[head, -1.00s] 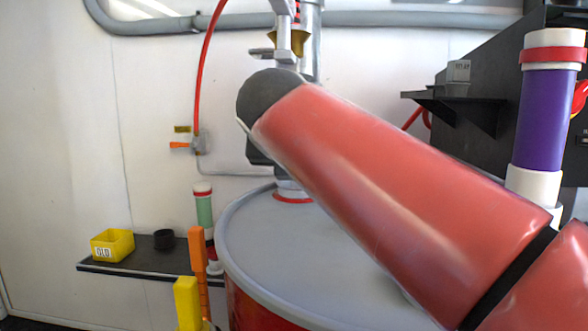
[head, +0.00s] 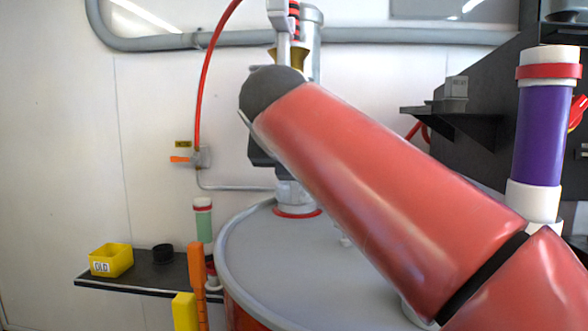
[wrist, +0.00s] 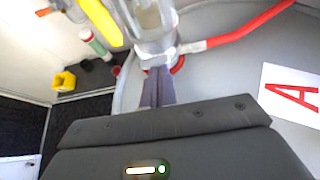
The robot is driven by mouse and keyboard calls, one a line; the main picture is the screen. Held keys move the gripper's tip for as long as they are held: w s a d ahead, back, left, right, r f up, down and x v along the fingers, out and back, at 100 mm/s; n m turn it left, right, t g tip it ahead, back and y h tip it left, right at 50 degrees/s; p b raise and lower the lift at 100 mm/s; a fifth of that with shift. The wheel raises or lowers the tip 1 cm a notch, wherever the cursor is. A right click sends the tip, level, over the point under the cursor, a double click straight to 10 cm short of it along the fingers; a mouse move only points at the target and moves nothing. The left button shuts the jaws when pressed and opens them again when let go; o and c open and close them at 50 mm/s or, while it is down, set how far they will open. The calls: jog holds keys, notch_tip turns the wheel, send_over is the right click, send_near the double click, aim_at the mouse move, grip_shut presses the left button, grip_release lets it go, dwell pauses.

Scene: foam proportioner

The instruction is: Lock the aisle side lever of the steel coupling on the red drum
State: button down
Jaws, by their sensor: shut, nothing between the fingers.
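The red drum (head: 248,322) stands at lower centre in the head view, its grey lid (head: 270,250) partly behind my arm. A steel coupling (head: 293,193) with a red ring at its base stands on the lid, its upper part largely hidden by my arm. In the wrist view the steel coupling (wrist: 152,42) is straight ahead. My gripper (wrist: 157,76) is shut and empty, its fingertips close to the coupling's lower part; contact cannot be told. A yellow bar (wrist: 100,18) is beside the coupling on the left; I cannot tell whether it is the aisle side lever.
A red hose (wrist: 245,32) runs right from the coupling over the lid. A white card with a red A (wrist: 291,94) lies on the lid. A shelf (head: 140,278) holds a yellow bin (head: 111,260). A purple cylinder (head: 543,135) stands at right.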

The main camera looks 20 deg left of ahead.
jog(key=shift+s+r, duration=0.1)
jog(key=shift+r, duration=0.5)
jog(key=v, duration=0.7)
jog(key=shift+s+f, duration=0.3)
jog(key=shift+s, duration=0.1)
jog(key=shift+d, duration=0.1)
